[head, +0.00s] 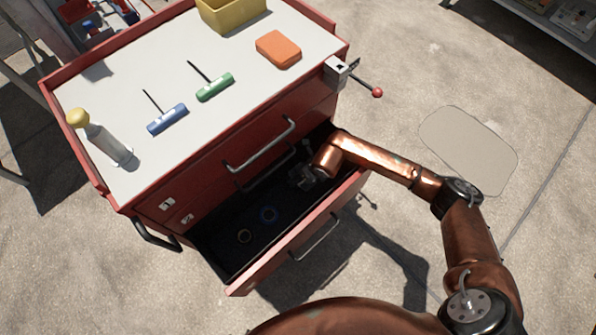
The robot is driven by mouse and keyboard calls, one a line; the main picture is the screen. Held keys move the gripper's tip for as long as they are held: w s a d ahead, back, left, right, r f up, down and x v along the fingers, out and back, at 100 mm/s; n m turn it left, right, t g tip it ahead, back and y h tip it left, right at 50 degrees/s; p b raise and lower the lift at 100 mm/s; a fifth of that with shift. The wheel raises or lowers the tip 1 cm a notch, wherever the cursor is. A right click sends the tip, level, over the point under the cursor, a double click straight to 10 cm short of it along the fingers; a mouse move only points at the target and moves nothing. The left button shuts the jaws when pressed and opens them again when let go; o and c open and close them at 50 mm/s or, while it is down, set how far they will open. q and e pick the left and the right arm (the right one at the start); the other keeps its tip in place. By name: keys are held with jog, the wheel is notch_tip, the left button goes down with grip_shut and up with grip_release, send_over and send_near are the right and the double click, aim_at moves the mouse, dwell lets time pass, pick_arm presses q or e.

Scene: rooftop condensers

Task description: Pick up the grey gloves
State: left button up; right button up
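A red tool chest has a lower drawer (296,245) pulled open, with a dark interior. My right arm comes in from the right and reaches into the drawer's right part. My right gripper (303,178) is down inside the drawer, small and in shadow. I cannot tell whether its fingers are open or shut, or whether they hold anything. I cannot make out the grey gloves clearly; greyish shapes at the gripper blend with its fingers, and the arm hides part of the drawer there. My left gripper is not in view.
The chest top (240,115) holds a bottle (107,144), blue (168,119) and green (215,87) T-handle tools, an orange block (278,50) and a yellow bin (232,12). A red-knobbed vise (338,71) juts out.

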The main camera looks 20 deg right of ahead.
jog(key=c, duration=1.3)
jog(key=shift+r, duration=0.15)
